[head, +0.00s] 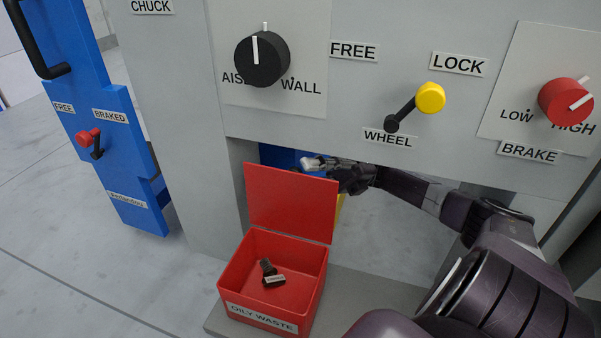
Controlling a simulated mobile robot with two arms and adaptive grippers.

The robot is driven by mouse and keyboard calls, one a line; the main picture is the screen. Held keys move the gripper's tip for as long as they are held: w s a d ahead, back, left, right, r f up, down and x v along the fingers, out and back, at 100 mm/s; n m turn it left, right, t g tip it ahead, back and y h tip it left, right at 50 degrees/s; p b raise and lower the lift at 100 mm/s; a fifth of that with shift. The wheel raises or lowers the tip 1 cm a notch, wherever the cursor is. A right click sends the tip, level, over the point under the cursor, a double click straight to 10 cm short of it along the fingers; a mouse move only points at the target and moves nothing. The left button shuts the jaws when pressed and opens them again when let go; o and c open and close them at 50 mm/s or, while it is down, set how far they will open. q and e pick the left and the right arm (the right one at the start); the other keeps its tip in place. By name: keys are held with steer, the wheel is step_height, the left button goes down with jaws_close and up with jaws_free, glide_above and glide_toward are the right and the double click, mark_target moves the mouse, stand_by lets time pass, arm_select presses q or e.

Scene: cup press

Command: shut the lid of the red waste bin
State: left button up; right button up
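The red waste bin (308,296) stands at the bottom centre in the head view, with an "OILY WASTE" label on its front. Its red lid (290,203) stands upright, hinged at the bin's back edge, so the bin is open. Small dark and grey pieces (271,276) lie inside. My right gripper (312,164) is behind the lid's top edge, its pale fingertips pointing left. I cannot tell whether it touches the lid, nor how far its fingers are apart. My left gripper is not in view.
A grey machine panel above carries a black knob (262,58), a yellow-tipped lever (430,98) and a red knob (566,101). Its lower edge hangs close over my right forearm. A blue cabinet part (110,150) stands at left. Bare floor (70,225) shows left of the bin.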

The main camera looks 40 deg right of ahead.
steer(key=shift+a+r, duration=0.25)
steer(key=shift+a, duration=0.25)
jaws_close()
